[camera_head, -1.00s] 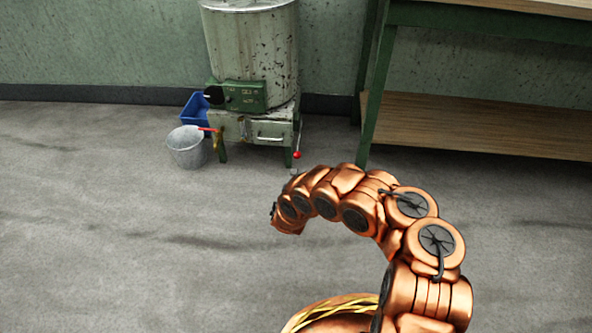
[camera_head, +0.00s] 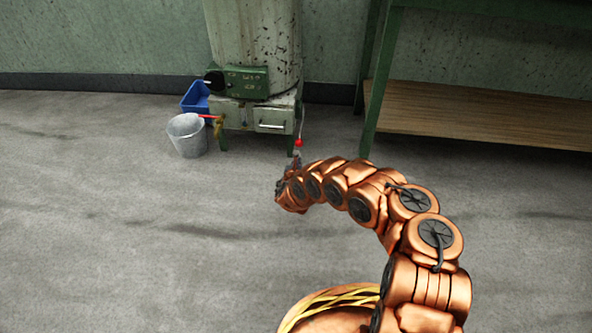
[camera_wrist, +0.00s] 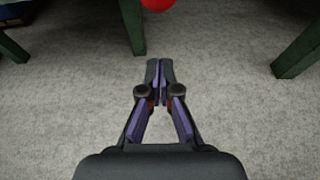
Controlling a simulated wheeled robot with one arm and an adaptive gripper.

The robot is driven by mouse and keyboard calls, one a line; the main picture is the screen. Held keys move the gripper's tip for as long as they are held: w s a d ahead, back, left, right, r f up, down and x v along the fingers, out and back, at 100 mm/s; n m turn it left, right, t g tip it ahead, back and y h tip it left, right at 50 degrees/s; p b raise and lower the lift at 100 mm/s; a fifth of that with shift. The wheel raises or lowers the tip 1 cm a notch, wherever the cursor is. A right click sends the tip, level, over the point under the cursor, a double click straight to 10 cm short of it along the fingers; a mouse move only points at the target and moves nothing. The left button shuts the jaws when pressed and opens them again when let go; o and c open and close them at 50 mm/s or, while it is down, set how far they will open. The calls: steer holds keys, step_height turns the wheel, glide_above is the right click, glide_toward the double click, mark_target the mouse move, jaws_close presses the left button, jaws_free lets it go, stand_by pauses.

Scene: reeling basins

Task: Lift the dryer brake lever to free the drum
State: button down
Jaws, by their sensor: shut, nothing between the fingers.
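The dryer (camera_head: 250,60) stands against the back wall as a grey-green drum on a low stand. The brake lever (camera_head: 299,126) is a thin rod at the stand's right side and hangs down to a red ball knob (camera_head: 298,143). The knob also shows at the top edge of the wrist view (camera_wrist: 158,4), cut off by the frame. My gripper (camera_head: 294,160) is just below the knob in the head view, partly hidden by my arm. In the wrist view my gripper (camera_wrist: 160,68) has its fingertips together, empty, apart from the knob.
A metal bucket (camera_head: 187,137) and a blue bin (camera_head: 195,98) stand left of the dryer. A green table with a wooden lower shelf (camera_head: 480,115) is on the right, its leg near my arm. The floor in front is clear.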

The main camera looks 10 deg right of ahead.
steer(key=w+r+b, duration=0.1)
steer(key=w+d+r+b, duration=0.1)
steer(key=w+r, duration=0.1)
steer(key=shift+w, duration=0.1)
stand_by(0.8)
stand_by(0.5)
